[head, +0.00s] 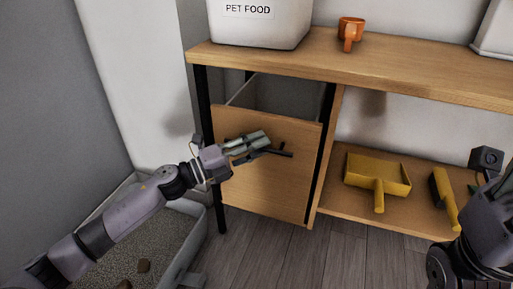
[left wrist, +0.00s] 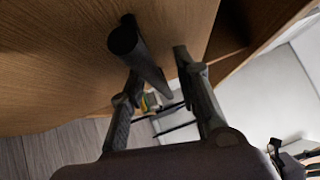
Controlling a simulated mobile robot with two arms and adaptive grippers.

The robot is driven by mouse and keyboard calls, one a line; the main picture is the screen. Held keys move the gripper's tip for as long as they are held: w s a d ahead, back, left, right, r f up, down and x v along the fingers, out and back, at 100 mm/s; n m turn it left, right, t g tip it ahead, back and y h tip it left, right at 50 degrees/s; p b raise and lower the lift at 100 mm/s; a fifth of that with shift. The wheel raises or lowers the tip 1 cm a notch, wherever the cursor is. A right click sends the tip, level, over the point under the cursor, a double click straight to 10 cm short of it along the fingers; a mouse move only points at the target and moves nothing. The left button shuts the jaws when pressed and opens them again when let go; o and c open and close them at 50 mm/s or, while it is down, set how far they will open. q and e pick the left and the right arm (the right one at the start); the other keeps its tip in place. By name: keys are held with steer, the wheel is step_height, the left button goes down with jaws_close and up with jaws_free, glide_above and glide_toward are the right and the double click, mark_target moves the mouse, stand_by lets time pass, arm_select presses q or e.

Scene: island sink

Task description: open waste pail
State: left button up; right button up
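The waste pail has a wooden front panel (head: 258,190) under the counter in the head view. Its top edge stands away from the frame, and a grey inside (head: 290,96) shows above and behind it. A dark bar handle (head: 283,154) sticks out on the panel; it shows large in the left wrist view (left wrist: 143,52). My left gripper (head: 264,143) is at the handle, in front of the panel. In the left wrist view its fingers (left wrist: 158,72) are apart, with the bar between them. Contact is unclear. My right arm is at the lower right; its fingers are not visible.
A litter box (head: 187,262) stands on the floor at the lower left. A yellow dustpan (head: 377,172) and brush (head: 444,198) lie on the low shelf. A pet food bin (head: 258,28) and orange mug (head: 350,29) stand on the counter. Floor before the panel is clear.

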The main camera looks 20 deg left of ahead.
arm_select(q)
jaws_close()
stand_by(0.3)
stand_by(0.6)
